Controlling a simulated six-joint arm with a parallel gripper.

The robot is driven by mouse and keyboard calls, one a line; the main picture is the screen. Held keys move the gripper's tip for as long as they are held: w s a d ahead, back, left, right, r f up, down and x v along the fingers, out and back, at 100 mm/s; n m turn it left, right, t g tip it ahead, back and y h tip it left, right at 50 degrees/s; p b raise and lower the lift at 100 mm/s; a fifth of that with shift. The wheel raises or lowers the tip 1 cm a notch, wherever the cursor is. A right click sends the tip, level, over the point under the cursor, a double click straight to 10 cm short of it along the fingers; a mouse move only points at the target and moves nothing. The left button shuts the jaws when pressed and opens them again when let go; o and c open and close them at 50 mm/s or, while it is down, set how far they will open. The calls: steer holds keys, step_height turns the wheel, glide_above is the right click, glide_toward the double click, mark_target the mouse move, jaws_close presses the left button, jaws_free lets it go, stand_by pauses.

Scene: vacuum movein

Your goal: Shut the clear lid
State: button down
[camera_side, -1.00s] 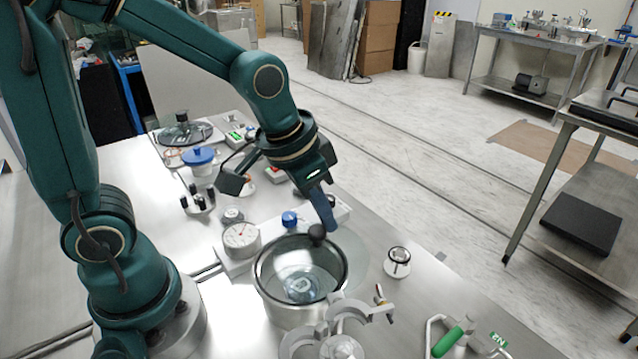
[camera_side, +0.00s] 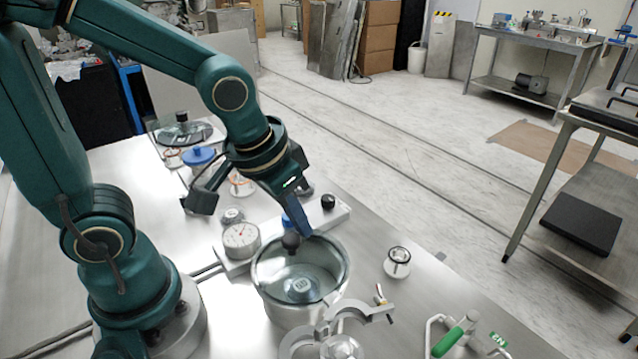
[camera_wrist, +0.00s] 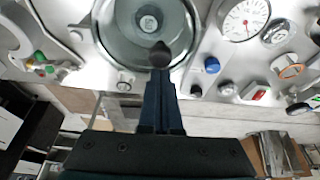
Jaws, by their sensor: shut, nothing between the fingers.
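The metal chamber pot (camera_side: 290,313) stands on the steel table, with a small round labelled item (camera_side: 302,286) inside. The clear lid (camera_side: 325,262) lies over its mouth, its outline nearly matching the rim; I cannot tell whether it is fully seated. Its black knob (camera_side: 291,241) is at the far side of the rim, and shows in the wrist view (camera_wrist: 160,54). My gripper (camera_side: 304,231) is shut and empty, its tips pointing down right beside the knob. In the wrist view my fingertips (camera_wrist: 159,72) overlap the knob's edge; contact is unclear.
The table's right edge is near.

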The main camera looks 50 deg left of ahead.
mark_target(320, 232)
steer(key=shift+w+a+r, duration=0.1)
steer(key=shift+w, duration=0.55)
steer(key=w, duration=0.2)
steer(key=shift+w+a+r, duration=0.2)
steer(key=shift+w+a, duration=0.05)
steer(key=shift+w, duration=0.15)
steer(key=v, duration=1)
steer(key=s+f+t, duration=0.1)
steer(key=s+f, duration=0.4)
steer(key=s, duration=0.2)
steer(key=shift+a+m+t, duration=0.3)
